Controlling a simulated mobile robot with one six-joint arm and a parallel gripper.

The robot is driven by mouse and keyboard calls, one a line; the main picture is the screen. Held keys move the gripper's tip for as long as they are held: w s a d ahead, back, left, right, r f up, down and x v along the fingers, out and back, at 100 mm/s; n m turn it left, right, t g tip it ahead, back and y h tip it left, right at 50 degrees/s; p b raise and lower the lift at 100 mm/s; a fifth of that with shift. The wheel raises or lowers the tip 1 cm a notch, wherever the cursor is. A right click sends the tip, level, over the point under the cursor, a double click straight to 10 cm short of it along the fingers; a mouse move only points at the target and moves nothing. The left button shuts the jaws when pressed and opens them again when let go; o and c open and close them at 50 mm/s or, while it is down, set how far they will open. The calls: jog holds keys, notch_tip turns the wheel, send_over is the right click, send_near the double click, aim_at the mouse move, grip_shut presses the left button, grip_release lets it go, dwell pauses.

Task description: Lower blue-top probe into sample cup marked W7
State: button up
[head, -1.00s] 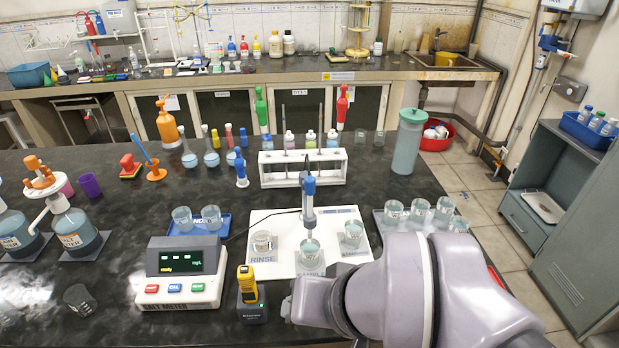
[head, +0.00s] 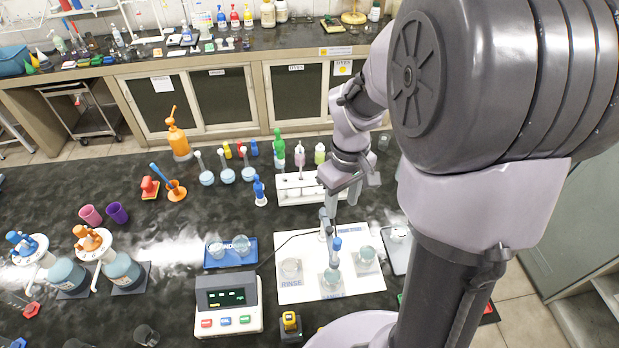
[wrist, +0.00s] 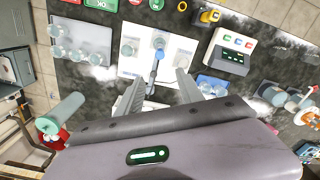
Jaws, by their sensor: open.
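The blue-top probe (head: 336,245) stands upright over the middle of the white mat, at the cup on the SAMPLE spot (head: 331,278). I cannot tell whether its tip is inside that cup or above it. Its blue top also shows in the wrist view (wrist: 149,78), with the cup (wrist: 158,42) beyond it. No W7 mark is legible on any cup. My gripper (head: 329,216) is just above and behind the probe in the head view. In the wrist view, my gripper (wrist: 160,77) is open, its fingers apart on either side of the blue top.
A blue tray (head: 225,262) with two cups and a meter (head: 228,303) stand left. The white rack (head: 300,190) is behind. A tray of several cups (wrist: 78,42) shows in the wrist view.

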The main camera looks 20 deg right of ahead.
aim_at(338, 240)
jog(key=f, duration=0.5)
jog(key=f+b, duration=0.1)
jog(key=f, duration=0.9)
jog(key=shift+s+f+b, duration=0.2)
jog(key=shift+s+b, duration=0.15)
jog(key=shift+s, duration=0.05)
jog(key=shift+w+f, duration=0.1)
jog(key=shift+f, duration=0.4)
jog(key=shift+c, duration=0.4)
grip_shut()
